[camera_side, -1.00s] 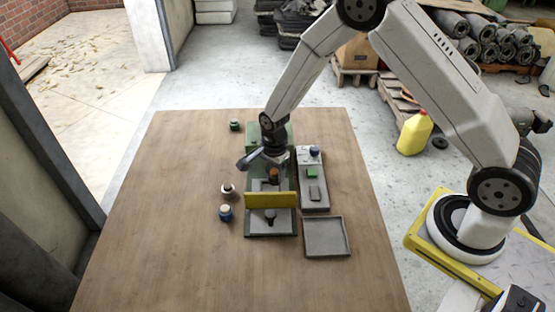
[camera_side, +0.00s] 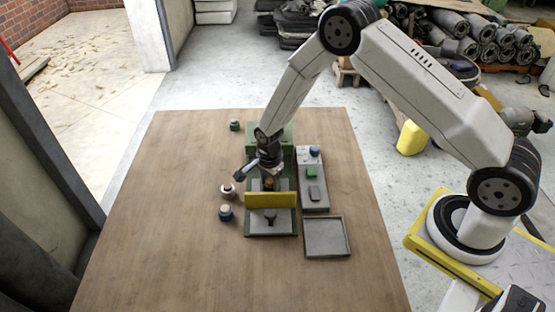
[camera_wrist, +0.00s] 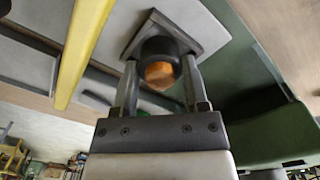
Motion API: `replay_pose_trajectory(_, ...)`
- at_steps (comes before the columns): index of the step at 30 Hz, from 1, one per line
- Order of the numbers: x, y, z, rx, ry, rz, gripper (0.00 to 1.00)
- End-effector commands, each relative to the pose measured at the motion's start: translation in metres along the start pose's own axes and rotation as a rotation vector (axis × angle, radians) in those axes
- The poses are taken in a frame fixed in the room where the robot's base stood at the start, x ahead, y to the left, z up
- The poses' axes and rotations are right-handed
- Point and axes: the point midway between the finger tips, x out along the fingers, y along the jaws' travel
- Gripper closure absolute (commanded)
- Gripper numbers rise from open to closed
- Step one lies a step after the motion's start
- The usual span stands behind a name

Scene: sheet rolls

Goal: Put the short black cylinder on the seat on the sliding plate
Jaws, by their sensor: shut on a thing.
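My gripper (camera_wrist: 158,82) is shut on a short black cylinder (camera_wrist: 152,48) with a copper-coloured end, seen between the fingers in the wrist view. The cylinder is at a dark grey square seat (camera_wrist: 207,36) on the pale sliding plate (camera_wrist: 218,10); I cannot tell whether it touches the seat. In the side view my gripper (camera_side: 268,182) is low over the green machine (camera_side: 287,222), just behind its yellow bar (camera_side: 270,201). There only the cylinder's orange-brown end (camera_side: 269,184) shows clearly; the seat is mostly hidden.
A grey control box (camera_side: 314,195) with a blue knob and green button stands right of the machine. An empty grey tray (camera_side: 347,252) lies in front of it. Green (camera_side: 235,125), white-and-brown (camera_side: 228,190) and blue (camera_side: 226,213) pieces stand to the left. The table's left side is clear.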

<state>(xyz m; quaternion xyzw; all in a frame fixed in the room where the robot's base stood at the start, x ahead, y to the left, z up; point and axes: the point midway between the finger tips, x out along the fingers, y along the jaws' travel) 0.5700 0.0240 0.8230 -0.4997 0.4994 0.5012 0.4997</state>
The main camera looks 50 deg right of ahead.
Motion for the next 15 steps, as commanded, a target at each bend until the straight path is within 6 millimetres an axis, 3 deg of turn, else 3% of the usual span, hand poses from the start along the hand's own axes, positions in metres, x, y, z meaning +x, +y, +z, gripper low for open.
replay_pose_trajectory(13,0.0036,-0.0006,0.0000,0.000,0.000,-0.002,1.00)
replay_pose_trajectory(14,0.0034,-0.0005,0.0000,0.000,0.000,-0.002,0.33)
replay_pose_trajectory(15,0.0033,-0.0005,0.0000,0.000,0.000,-0.002,0.20)
